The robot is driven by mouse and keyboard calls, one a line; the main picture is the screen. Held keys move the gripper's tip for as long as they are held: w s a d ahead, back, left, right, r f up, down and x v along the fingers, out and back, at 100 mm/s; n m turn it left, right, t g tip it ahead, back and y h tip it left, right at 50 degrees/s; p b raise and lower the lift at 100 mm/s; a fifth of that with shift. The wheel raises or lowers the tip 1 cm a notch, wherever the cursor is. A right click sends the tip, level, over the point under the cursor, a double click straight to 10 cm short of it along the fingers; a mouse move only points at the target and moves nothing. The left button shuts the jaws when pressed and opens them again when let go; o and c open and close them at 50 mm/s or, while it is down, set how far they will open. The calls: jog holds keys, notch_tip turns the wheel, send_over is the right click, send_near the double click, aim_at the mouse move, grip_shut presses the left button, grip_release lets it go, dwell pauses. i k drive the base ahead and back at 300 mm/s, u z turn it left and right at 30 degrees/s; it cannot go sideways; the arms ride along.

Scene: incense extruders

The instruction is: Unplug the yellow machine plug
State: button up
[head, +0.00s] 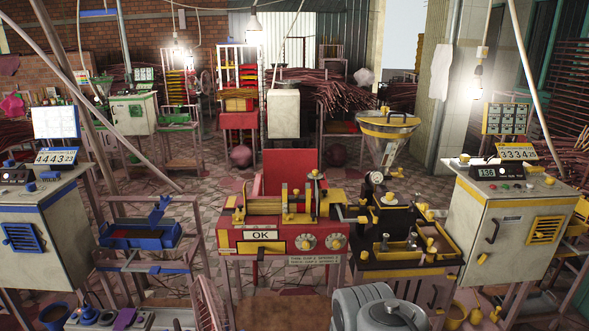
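A red and yellow machine (282,238) with an "OK" panel stands in the middle of the head view. To its right is a dark machine with yellow trim and yellow knobs (392,262), below a metal funnel with a yellow rim (388,125). A pale control cabinet with a yellow vent and yellow handle details (508,225) stands at the right, with a display reading 136 on top. I cannot make out which small yellow part is the plug. My gripper is not in view; a grey rounded part of my own arm shows at the bottom.
A pale cabinet with blue trim (45,235) and a blue-trimmed stand (140,236) are at the left. A green-trimmed cabinet (133,112) stands farther back. Poles and hanging cables cross the view. Patterned floor (190,180) is open between the left stands and the middle machine.

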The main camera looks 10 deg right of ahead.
aim_at(465, 158)
jog(key=z, duration=1.65)
jog(key=i, duration=2.05)
jog(key=u, duration=0.85)
